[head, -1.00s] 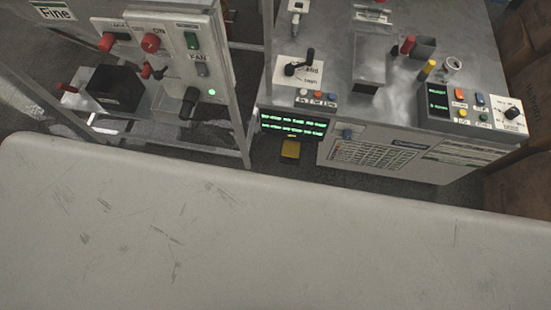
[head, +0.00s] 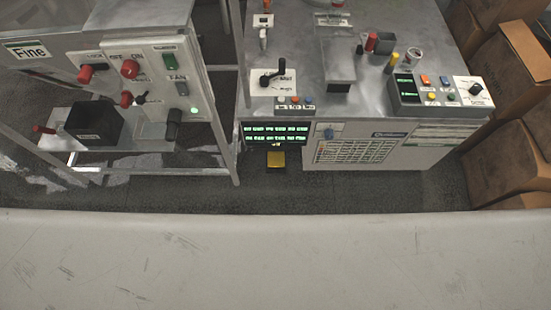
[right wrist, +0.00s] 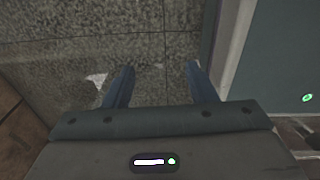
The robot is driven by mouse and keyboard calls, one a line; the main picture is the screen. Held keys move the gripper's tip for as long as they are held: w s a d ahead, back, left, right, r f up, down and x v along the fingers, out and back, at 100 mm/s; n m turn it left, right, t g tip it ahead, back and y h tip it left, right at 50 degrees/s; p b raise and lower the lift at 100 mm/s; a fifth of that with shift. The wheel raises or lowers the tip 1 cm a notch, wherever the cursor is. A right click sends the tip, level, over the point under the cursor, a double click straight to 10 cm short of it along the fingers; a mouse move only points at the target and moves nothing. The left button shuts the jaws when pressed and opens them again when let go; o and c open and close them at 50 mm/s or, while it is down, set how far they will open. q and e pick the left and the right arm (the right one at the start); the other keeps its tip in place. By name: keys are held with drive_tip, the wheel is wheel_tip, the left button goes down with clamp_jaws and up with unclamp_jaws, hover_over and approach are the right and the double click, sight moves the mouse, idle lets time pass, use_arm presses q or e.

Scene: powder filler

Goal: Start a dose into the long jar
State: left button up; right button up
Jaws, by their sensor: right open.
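The filling machine (head: 290,105) stands at the middle of the head view, with a lit green text display (head: 276,133) on its front. A small jar (head: 412,57) stands on the machine's top; I cannot tell whether any vessel in view is the long jar. My right gripper (right wrist: 160,66) is open and empty in the right wrist view, over the grey floor. My left gripper is not in view.
A frame labelled "Fine" (head: 28,52) with red knobs and a black box (head: 93,124) stands at the left. Brown cartons (head: 510,100) are stacked at the right. A pale scuffed surface (head: 270,262) fills the foreground, with floor between it and the machine.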

drive_tip(key=shift+s+a, duration=0.1)
drive_tip(key=shift+a, duration=0.55)
clamp_jaws()
drive_tip(key=shift+d, duration=0.5)
drive_tip(key=shift+w+a, duration=0.2)
drive_tip(key=shift+a, duration=0.1)
